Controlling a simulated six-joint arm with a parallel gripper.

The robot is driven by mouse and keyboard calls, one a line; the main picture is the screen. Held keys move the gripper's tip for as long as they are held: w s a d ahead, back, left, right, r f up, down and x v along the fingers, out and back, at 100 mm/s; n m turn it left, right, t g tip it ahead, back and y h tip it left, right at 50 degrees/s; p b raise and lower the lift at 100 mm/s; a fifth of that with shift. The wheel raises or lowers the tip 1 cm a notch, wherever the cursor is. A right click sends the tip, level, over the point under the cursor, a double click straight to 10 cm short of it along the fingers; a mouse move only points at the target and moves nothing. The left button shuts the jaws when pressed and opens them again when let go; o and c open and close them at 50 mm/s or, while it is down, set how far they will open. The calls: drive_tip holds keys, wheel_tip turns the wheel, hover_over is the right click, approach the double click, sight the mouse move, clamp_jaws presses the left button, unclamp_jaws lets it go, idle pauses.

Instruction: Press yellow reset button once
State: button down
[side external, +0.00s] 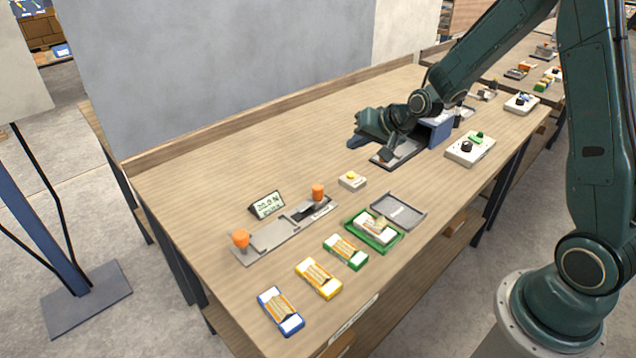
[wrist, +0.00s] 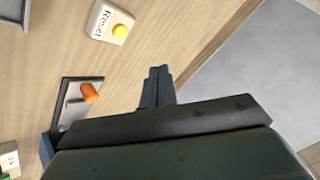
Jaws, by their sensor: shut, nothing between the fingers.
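The yellow reset button (side external: 351,176) sits on a small white box (side external: 345,184) near the middle of the bench. In the wrist view the button (wrist: 120,32) is round and the box (wrist: 103,20) carries the word "Reset"; both are at the upper left. My gripper (side external: 354,145) is above the bench, behind the button in the side view and apart from it. In the wrist view my gripper's fingers (wrist: 158,71) are together and empty, to the right of and below the button. Nothing covers the button.
A dark tray (side external: 377,162) with an orange knob (side external: 385,155) lies under my wrist. A blue box-like device (side external: 437,131) stands beside it. A grey fixture (side external: 272,240) with orange knobs, a small display (side external: 267,205) and a green tray (side external: 356,234) lie nearer. The bench behind the button is clear.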

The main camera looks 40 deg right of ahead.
hover_over(354, 179)
drive_tip(key=shift+f, duration=2.95)
drive_tip(key=shift+f, duration=0.9)
idle(1.0)
drive_tip(key=shift+r, duration=0.9)
drive_tip(key=shift+r, duration=2.5)
drive_tip(key=shift+s+r, duration=0.1)
